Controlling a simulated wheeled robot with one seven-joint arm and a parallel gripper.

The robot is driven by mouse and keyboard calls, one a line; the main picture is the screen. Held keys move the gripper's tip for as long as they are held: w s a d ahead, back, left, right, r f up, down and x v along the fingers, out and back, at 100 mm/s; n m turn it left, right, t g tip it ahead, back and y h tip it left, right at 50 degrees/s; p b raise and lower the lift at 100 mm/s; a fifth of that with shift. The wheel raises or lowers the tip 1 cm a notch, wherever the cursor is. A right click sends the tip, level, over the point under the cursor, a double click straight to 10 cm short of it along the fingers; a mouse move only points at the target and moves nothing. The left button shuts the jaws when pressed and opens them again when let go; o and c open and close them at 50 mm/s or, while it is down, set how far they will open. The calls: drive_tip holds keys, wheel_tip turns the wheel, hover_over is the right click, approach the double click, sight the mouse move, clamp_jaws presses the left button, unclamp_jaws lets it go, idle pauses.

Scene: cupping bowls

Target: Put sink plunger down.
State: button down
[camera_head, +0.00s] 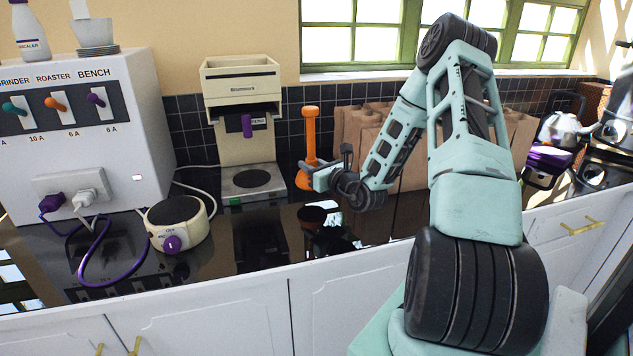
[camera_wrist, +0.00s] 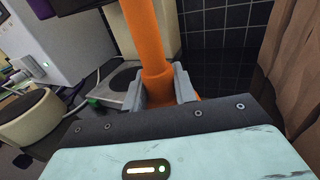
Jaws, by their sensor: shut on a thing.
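The orange sink plunger (camera_head: 311,135) is upright in the head view, with its handle rising above my gripper. My gripper (camera_head: 318,178) is shut on the plunger low on its body, just above the black counter (camera_head: 350,235). In the wrist view the plunger (camera_wrist: 143,35) stands between the grey fingers of my gripper (camera_wrist: 160,88). Its lower end is hidden behind my gripper there. In the head view an orange reflection shows below it on the glossy counter. I cannot tell whether its base touches the counter.
A beige brewing machine (camera_head: 240,90) stands just left of the plunger. A round cream dial unit (camera_head: 178,222) and a white switch box (camera_head: 90,150) with a purple cable are further left. Brown paper bags (camera_head: 352,128) stand close behind on the right. The counter in front is clear.

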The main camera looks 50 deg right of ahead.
drive_tip(key=shift+f, duration=2.75)
drive_tip(key=c, duration=0.8)
unclamp_jaws()
drive_tip(key=shift+o, duration=0.2)
drive_tip(key=shift+s, duration=0.1)
